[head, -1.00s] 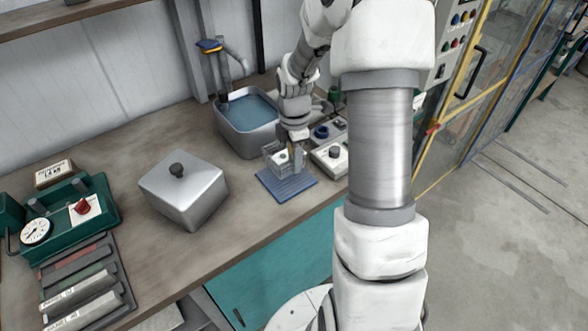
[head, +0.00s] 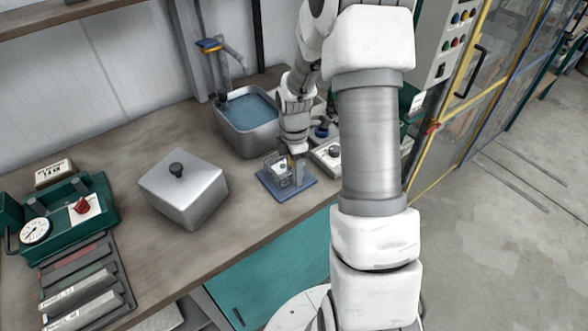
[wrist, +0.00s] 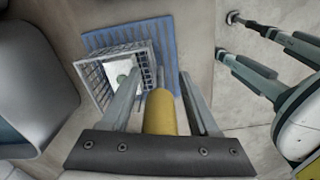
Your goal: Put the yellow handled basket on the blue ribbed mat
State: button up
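The yellow handled basket is a small wire-mesh box (head: 275,170) over the blue ribbed mat (head: 309,183), close to the mat's upper left edge in the head view. It looks upright and seems to rest on the mat. In the wrist view the mesh (wrist: 95,75) overlaps the mat (wrist: 133,35), and the yellow handle (wrist: 160,113) lies between the fingers of my gripper (wrist: 160,82). A gap shows on each side of the handle, so my gripper is open around it. In the head view my gripper (head: 295,170) points down beside the mesh.
A metal basin of water (head: 240,143) stands behind the mat. A lidded metal box (head: 190,190) is to the left. A control box with a dark knob (head: 330,157) is close on the right. The bench's front edge is just before the mat.

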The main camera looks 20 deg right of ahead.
notch_tip(320, 180, up, 12)
jog(key=shift+f+p, duration=0.15)
jog(key=shift+p, duration=0.2)
jog(key=shift+r, duration=0.35)
dwell(0.4)
jog(key=shift+s+a+r, duration=0.1)
jog(key=shift+a+r, duration=0.05)
jog(key=shift+r, duration=0.25)
jog(key=s+a+r+m+t, duration=0.2)
jog(key=s+a+r+m, duration=0.3)
jog(key=s, duration=0.5)
jog(key=s+a+r+m+t, duration=0.3)
jog(key=s+a+r+m, duration=0.2)
jog(key=s+r+m, duration=0.4)
jog(key=shift+s+a+r+m+t, duration=0.25)
jog(key=shift+s+r+m+t, duration=0.15)
jog(key=shift+m, duration=1.2)
